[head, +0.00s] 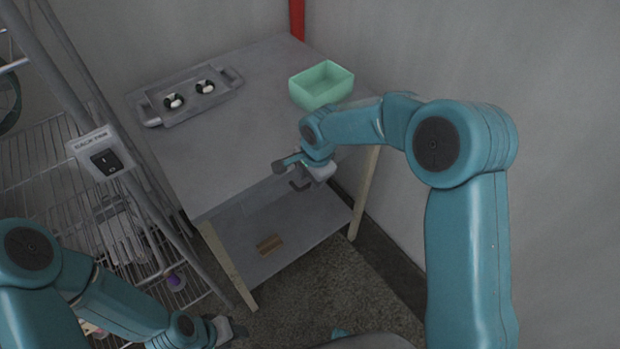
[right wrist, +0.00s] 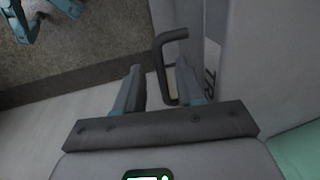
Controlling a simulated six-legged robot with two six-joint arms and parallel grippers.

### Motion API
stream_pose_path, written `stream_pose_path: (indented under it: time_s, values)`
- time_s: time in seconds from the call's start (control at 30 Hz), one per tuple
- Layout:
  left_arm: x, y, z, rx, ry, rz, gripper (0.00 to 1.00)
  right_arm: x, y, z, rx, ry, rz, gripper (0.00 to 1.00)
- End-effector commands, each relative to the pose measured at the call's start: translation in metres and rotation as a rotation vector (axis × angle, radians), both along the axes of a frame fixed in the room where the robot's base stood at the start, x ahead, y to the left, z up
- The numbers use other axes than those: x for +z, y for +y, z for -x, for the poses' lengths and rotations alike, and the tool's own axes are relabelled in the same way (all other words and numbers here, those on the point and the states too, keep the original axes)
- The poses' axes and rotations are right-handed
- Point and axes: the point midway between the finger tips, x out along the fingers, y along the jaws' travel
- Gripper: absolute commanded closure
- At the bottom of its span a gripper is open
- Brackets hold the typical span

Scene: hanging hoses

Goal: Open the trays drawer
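The drawer front (right wrist: 222,60) shows in the right wrist view with the start of a label, "TR", in dark letters on a pale strip. Its dark bent handle (right wrist: 161,70) stands out from the front; it also shows below the gripper in the head view (head: 300,186). My right gripper (right wrist: 160,68) is open, with the handle's bar between its two fingers, nearer the right one. In the head view the right gripper (head: 303,168) is at the table's front edge. My left gripper (head: 226,331) is low at the bottom; its finger opening is unclear.
The grey table (head: 225,150) carries a grey two-handled tray (head: 190,112) with two small black-and-white items, and a green bin (head: 322,88). A brown item (head: 270,244) lies on its lower shelf. A wire rack (head: 45,165) with a switch box (head: 102,155) stands left; a wall is right.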

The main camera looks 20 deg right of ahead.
Motion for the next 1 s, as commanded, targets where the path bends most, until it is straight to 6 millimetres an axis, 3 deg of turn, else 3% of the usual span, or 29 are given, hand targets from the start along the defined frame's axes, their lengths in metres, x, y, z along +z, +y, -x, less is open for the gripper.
stream_pose_path:
  time_s: [0.37,0.4,0.5,1.0]
  values:
    - [0.0004,0.0000,0.0000,0.000,0.000,0.000,0.57,-0.0088,0.0005,-0.0018,-0.001,-0.001,-0.001,0.62]
    - [0.0004,0.0000,0.0000,0.000,0.000,0.000,0.57,-0.0087,0.0005,-0.0018,-0.001,-0.001,-0.001,0.68]
    - [0.0004,0.0000,0.0000,0.000,0.000,0.000,0.57,-0.0086,0.0005,-0.0017,-0.001,-0.001,-0.001,1.00]
    - [-0.0056,0.0000,0.0000,0.000,0.000,0.000,0.57,-0.0097,-0.0006,0.0005,-0.001,-0.001,-0.001,1.00]
